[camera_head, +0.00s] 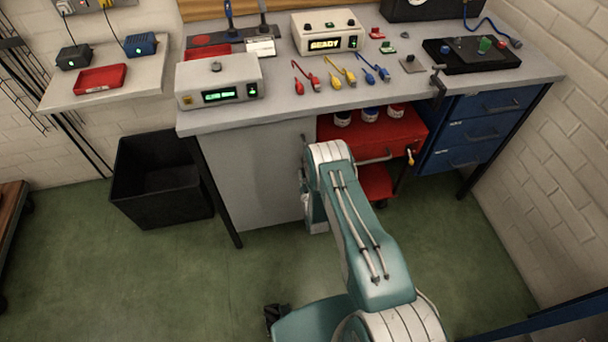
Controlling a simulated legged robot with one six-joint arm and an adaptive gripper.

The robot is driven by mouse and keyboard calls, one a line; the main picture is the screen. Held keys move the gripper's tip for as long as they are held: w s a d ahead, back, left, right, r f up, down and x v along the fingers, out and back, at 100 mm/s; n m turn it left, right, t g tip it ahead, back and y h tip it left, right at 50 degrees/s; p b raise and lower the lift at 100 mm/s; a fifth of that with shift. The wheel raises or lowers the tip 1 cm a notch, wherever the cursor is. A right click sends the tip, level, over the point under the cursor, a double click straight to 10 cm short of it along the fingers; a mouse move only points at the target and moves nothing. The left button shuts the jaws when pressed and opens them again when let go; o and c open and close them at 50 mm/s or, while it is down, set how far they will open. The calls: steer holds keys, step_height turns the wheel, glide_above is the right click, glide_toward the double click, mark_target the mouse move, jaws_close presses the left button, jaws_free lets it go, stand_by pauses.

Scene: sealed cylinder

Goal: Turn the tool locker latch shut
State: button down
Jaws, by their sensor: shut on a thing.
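A plain grey cabinet front (250,180) stands under the left half of the workbench; it looks like the tool locker. Its right edge is partly covered by my teal and white arm, which reaches up from the bottom of the picture and bends at its elbow beside that edge. A small dark piece shows at the cabinet's edge near the elbow, but I cannot tell whether it is the latch. My gripper cannot be made out; my own arm seems to hide it. What it touches and the latch's position are hidden.
The workbench (440,93) carries instruments and coloured clips. A black bin (160,190) stands left of the cabinet. Green floor is clear in front of the bench.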

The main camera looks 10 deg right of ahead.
steer(key=n, duration=0.4)
steer(key=shift+a, duration=0.15)
steer(key=n, duration=0.9)
steer(key=shift+a+f, duration=0.15)
steer(key=shift+f+n, duration=0.1)
steer(key=shift+n, duration=1.7)
steer(key=shift+s, duration=0.1)
steer(key=c, duration=0.7)
jaws_free()
steer(key=shift+f, duration=0.1)
steer(key=shift+a, duration=0.1)
